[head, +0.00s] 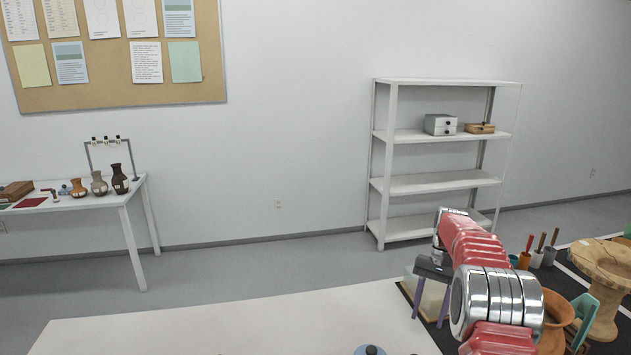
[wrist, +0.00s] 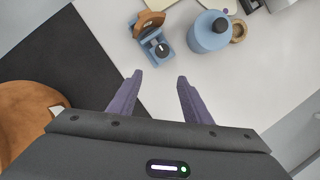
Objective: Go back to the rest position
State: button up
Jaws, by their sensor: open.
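My gripper (wrist: 157,78) shows in the wrist view with its two purple fingers spread apart and nothing between them. It is above the edge between a black mat (wrist: 60,65) and a white table surface (wrist: 195,85). In the head view my gripper (head: 430,300) hangs from my red arm at the right, its purple fingers pointing down beside the white table (head: 240,325). Part of it is hidden behind my arm.
A blue device with a black knob (wrist: 153,45) and a blue bottle (wrist: 208,35) stand beyond the fingers. An orange-brown pot (head: 557,308) and a wooden stand (head: 605,275) are at the right. A white shelf (head: 430,184) and a side table (head: 105,198) stand by the wall.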

jog(key=s+a+r+n+t, duration=0.2)
jog(key=s+a+r, duration=0.3)
jog(key=s, duration=0.7)
jog(key=s+a+r+n+t+h, duration=0.1)
jog(key=s+a+r+t, duration=0.3)
jog(key=s, duration=0.7)
jog(key=s+a+r+n+t+h, duration=0.1)
jog(key=s+a+r+n+t, duration=0.2)
jog(key=s+a+r, duration=0.4)
jog(key=s+r, duration=0.1)
jog(key=s, duration=0.4)
jog(key=shift+s+a, duration=0.25)
jog(key=shift+s, duration=0.05)
